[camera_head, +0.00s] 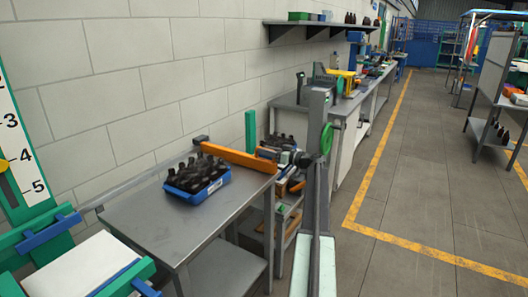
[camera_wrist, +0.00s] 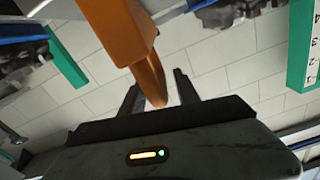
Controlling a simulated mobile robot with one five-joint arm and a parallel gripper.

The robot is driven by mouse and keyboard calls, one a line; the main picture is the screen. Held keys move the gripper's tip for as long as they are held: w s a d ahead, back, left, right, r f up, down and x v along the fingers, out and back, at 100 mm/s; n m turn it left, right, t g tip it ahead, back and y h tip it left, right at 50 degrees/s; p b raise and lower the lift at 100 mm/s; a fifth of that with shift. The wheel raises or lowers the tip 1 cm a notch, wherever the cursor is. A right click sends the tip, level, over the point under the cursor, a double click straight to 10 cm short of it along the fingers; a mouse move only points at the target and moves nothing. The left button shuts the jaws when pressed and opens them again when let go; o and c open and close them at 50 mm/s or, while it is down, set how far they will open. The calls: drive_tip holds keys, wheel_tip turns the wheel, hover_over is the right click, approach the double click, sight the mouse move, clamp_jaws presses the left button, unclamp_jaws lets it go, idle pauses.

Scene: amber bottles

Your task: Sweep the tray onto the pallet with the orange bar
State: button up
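The blue tray (camera_head: 212,188) is full of dark amber bottles and sits on the grey metal table (camera_head: 150,235). The orange bar (camera_head: 240,158) lies across the table's far right side, behind the tray and apart from it. In the wrist view the bar's narrow orange end (camera_wrist: 150,82) stands between the two dark fingers of my gripper (camera_wrist: 158,90). The fingers are wide apart, with gaps visible beside the orange piece. In the head view my gripper (camera_head: 270,153) is near the bar's right end, partly hidden. A white surface in a green frame (camera_head: 75,268), apparently the pallet, is at lower left.
A numbered green gauge board (camera_head: 22,140) stands at far left, and a green post (camera_head: 250,131) beyond the bar. Benches with tools (camera_head: 345,105) continue along the wall. The floor at right (camera_head: 430,210) is clear.

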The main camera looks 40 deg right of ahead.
drive_tip(key=shift+w, duration=0.2)
clamp_jaws()
idle(1.3)
